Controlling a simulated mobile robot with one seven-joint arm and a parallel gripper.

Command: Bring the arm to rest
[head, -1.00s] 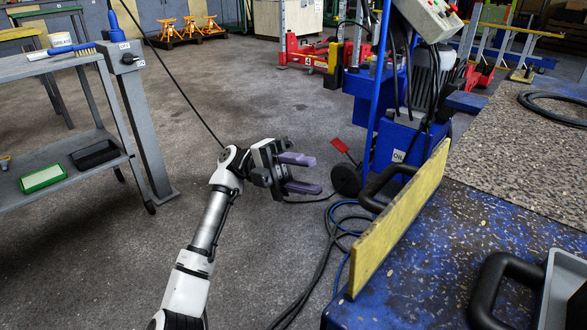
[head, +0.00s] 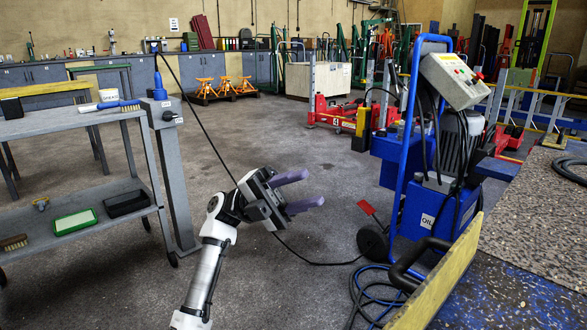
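My arm reaches up from the bottom of the head view. My gripper (head: 306,190) has two purple fingers that stand apart with nothing between them. It is held in the open space between the grey trolley on the left and the blue wheeled oil unit (head: 437,180) on the right. It touches nothing that I can see.
The grey trolley (head: 70,125) carries brushes and trays. A black cable (head: 205,130) runs from a grey post (head: 172,180) down behind my gripper to the floor. A yellow board (head: 440,285) stands on the blue bench at right. Red jacks (head: 335,112) stand farther back.

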